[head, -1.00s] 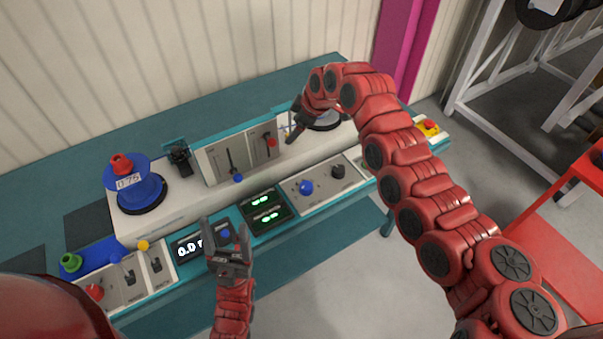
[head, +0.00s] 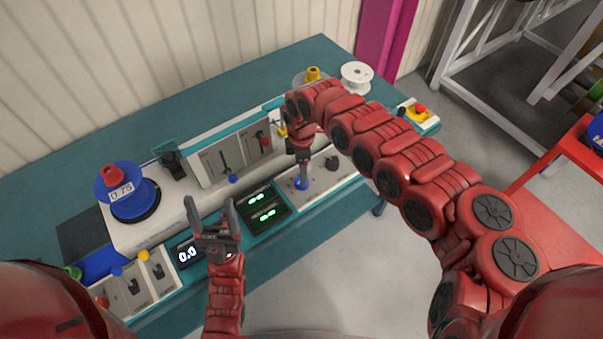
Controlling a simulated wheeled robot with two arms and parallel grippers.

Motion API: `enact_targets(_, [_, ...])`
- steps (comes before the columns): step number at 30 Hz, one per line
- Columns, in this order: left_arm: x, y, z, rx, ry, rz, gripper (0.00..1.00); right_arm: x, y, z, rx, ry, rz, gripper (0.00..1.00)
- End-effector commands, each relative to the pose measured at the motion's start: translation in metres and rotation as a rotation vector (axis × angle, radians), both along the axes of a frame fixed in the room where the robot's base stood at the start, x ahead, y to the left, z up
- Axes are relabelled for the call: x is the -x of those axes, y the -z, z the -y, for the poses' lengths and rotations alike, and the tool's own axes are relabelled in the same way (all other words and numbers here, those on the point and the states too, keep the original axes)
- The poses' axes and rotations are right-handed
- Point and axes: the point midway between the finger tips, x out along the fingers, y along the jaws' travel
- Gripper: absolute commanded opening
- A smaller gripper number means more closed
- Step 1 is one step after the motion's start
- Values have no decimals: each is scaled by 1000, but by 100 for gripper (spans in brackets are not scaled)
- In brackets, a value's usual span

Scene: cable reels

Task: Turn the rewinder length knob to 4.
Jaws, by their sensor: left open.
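The rewinder panel (head: 319,179) is a light plate on the bench front with a blue knob (head: 302,184) and a dark knob (head: 332,163). I cannot read their labels or scale marks, so I cannot tell which is the length knob or what it is set to. My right gripper (head: 303,178) points down at the blue knob, its fingertips right at it. Whether the fingers close on it is too small to tell. My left gripper (head: 213,207) is open and empty, fingers upward, in front of the console beside the 0.0 display (head: 188,253).
A blue reel (head: 145,197) marked 0.75 stands at the left. Green displays (head: 264,206) sit between the grippers. A slider panel (head: 212,166) rises behind. A white spool (head: 356,76) and a red-and-yellow emergency button (head: 419,111) are on the right.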

Motion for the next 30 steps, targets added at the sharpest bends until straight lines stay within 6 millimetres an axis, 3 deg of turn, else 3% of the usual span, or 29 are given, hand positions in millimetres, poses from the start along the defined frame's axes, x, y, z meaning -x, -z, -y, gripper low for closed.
enact_targets(3, [0, -7, 0, 0, 0, 0, 69, 5, 23, -2, 0, -2, -8, 81])
enact_targets(9, [0, -9, 0, 0, 0, 0, 69, 3, 46, -1, -3, 0, -1, 81])
enact_targets(20, [0, -9, 0, 0, 0, 0, 69, 2, 51, 0, -1, 0, 0, 81])
enact_targets(30, [0, -9, 0, 0, 0, 0, 69, 2, 51, 0, -1, 0, 0, 19])
